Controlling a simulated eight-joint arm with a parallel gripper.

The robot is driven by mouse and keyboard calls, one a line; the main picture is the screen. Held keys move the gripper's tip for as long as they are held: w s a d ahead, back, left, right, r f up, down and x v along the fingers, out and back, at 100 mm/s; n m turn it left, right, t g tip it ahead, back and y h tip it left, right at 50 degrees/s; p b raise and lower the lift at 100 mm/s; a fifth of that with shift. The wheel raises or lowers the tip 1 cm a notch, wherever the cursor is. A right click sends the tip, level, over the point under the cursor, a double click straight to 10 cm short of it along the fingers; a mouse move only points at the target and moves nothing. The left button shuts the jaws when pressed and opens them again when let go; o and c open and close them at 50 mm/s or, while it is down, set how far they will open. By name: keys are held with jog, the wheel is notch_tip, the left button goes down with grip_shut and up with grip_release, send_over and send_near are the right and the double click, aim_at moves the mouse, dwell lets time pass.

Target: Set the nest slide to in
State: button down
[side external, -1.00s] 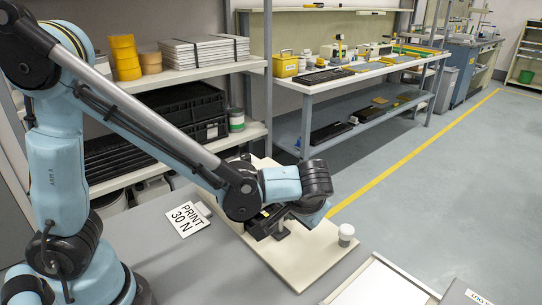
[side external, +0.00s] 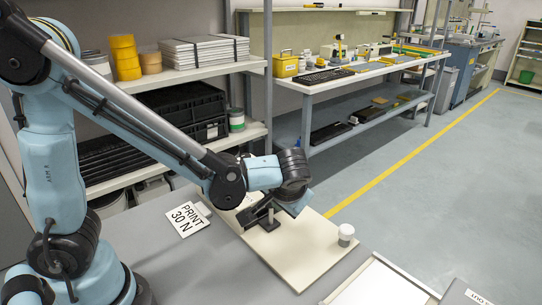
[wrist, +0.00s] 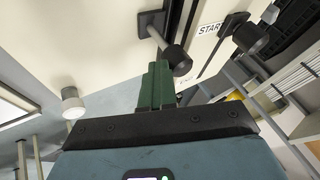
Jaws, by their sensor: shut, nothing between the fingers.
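My gripper (wrist: 158,72) has dark green fingers, closed together and empty, in the wrist view. A round black knob (wrist: 178,60) on a short rod stands just right of the fingertips; I cannot tell if they touch. The rod comes from a black block (wrist: 150,22) beside a dark track on the pale board. A second black knob (wrist: 250,39) is farther right, near a START label (wrist: 211,28). I cannot tell for certain which knob belongs to the nest slide. In the side view a black post (side external: 269,219) stands on the cream board (side external: 285,262); my wrist hides the fingers.
A white-capped cylinder (side external: 345,235) stands near the board's right corner, and a white-topped one shows in the wrist view (wrist: 72,102). A PRINT 30 N sign (side external: 184,218) lies left of the board. The board's front part is clear.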

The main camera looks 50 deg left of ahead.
jog(key=s+d+r, duration=0.3)
jog(key=d+r, duration=0.5)
jog(key=d, duration=0.1)
jog(key=s+a+f+m+t+h, duration=0.1)
jog(key=s+a+h, duration=0.1)
jog(key=a, duration=0.4)
jog(key=s+a+f+m+t+h, duration=0.1)
jog(key=s+a+t+h, duration=0.1)
jog(key=a+h, duration=0.2)
jog(key=a, duration=0.2)
jog(key=shift+s+a+f, duration=0.15)
jog(key=shift+a+f, duration=0.15)
jog(key=shift+a, duration=0.05)
dwell(0.7)
